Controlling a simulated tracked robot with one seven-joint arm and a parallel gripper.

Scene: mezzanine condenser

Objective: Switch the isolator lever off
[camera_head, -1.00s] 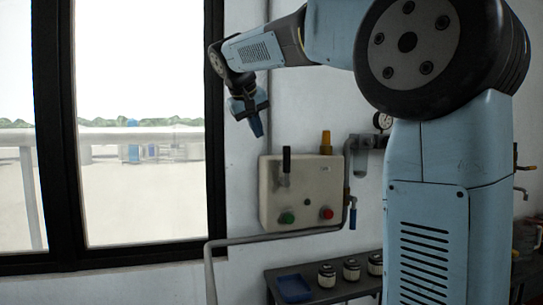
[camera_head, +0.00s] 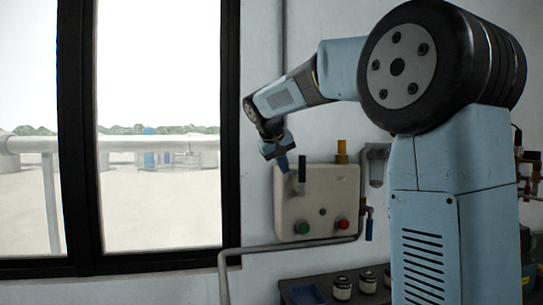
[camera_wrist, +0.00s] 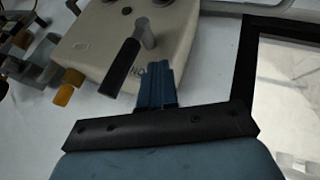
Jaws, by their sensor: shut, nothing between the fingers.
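The isolator box (camera_head: 328,212) is a cream wall box with a green button (camera_head: 302,228) and a red button (camera_head: 343,224) low on its front. Its black lever (camera_head: 302,169) points up from the box's upper left; in the wrist view the lever (camera_wrist: 119,67) is a black handle on a grey pivot (camera_wrist: 146,33). My gripper (camera_head: 283,165) is shut and empty, just left of the lever near the box's top edge. In the wrist view my gripper's blue fingers (camera_wrist: 156,82) are together beside the lever, with a small gap visible between them and it.
An amber cylinder (camera_head: 341,152) stands on the box's top right. A grey pipe (camera_head: 290,243) runs below the box. A blue-handled valve (camera_head: 369,224) hangs at its right. A dark bench (camera_head: 325,294) with a blue tray and small jars stands below. A window is at left.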

